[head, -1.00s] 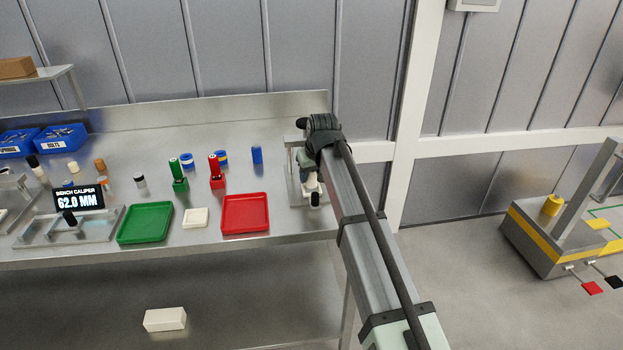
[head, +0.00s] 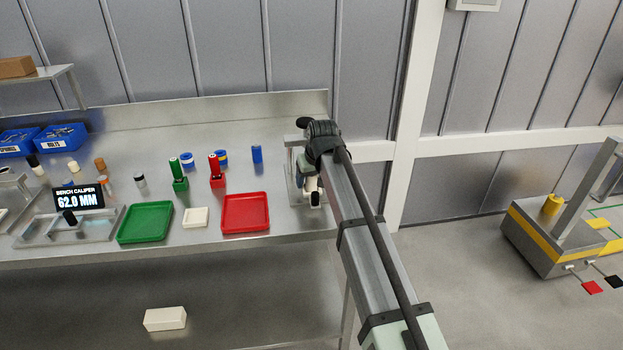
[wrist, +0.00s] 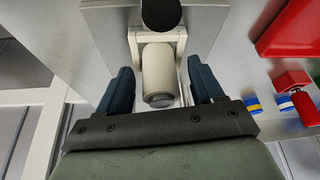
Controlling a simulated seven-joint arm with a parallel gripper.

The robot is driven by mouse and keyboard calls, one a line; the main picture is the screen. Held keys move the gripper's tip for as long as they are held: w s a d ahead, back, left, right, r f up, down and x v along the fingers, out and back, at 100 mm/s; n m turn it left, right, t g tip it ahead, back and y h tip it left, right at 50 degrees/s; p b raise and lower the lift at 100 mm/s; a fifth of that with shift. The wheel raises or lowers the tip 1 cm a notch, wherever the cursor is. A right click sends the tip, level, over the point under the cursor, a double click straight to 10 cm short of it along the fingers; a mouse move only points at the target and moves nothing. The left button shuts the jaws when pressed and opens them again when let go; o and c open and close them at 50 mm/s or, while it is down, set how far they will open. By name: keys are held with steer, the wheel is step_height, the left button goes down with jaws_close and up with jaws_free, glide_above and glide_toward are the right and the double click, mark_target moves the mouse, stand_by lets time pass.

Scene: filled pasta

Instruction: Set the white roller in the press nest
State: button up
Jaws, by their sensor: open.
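The white roller (wrist: 158,72) lies in the pale press nest (wrist: 134,36) in the wrist view, with its round end toward my gripper. My gripper (wrist: 160,66) is open, with one dark blue finger on each side of the roller and a visible gap to each. A round black part (wrist: 160,14) of the press sits just beyond the roller. In the head view my gripper (head: 307,166) is at the press (head: 291,143) on the bench's right end, and my arm hides much of the press. Whether the roller is fully seated cannot be told.
A red tray (head: 245,228), a white block (head: 195,218) and a green tray (head: 145,238) line the bench front. Red (head: 217,181) and green (head: 180,184) stands and a blue cylinder (head: 257,154) are left of the press. The bench ends just right of it.

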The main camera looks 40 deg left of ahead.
steer(key=shift+r, duration=0.1)
steer(key=v, duration=1.2)
steer(key=shift+d, duration=0.1)
